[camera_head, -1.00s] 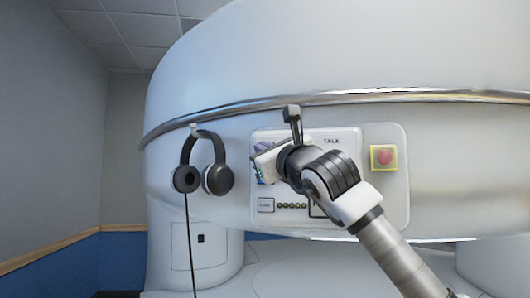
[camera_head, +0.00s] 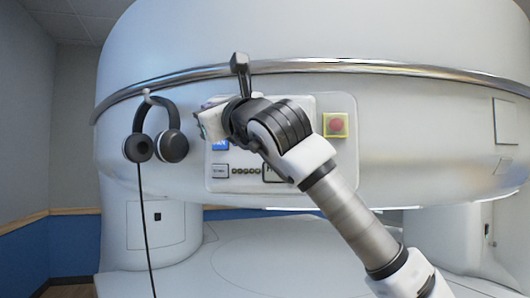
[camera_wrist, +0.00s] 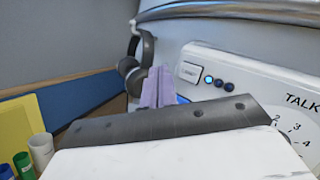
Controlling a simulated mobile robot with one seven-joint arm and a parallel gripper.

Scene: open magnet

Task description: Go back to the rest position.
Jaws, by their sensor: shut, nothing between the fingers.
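My gripper shows in the wrist view, its two pale purple fingers (camera_wrist: 158,86) together with nothing between them. In the head view my white gripper body (camera_head: 212,121) is in front of the upper left part of the control panel (camera_head: 306,184), and its fingers are hidden. My arm reaches up from the lower right of that view and covers part of the panel. I cannot tell how far the fingers are from the panel, and no contact shows.
Black headphones (camera_head: 172,146) hang from a hook left of the panel, their cord hanging down. A red button (camera_head: 337,125) on yellow is at the panel's right. A metal rail (camera_head: 400,67) crosses the white magnet above. Coloured cylinders (camera_wrist: 22,163) and a yellow board (camera_wrist: 20,124) show at lower left.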

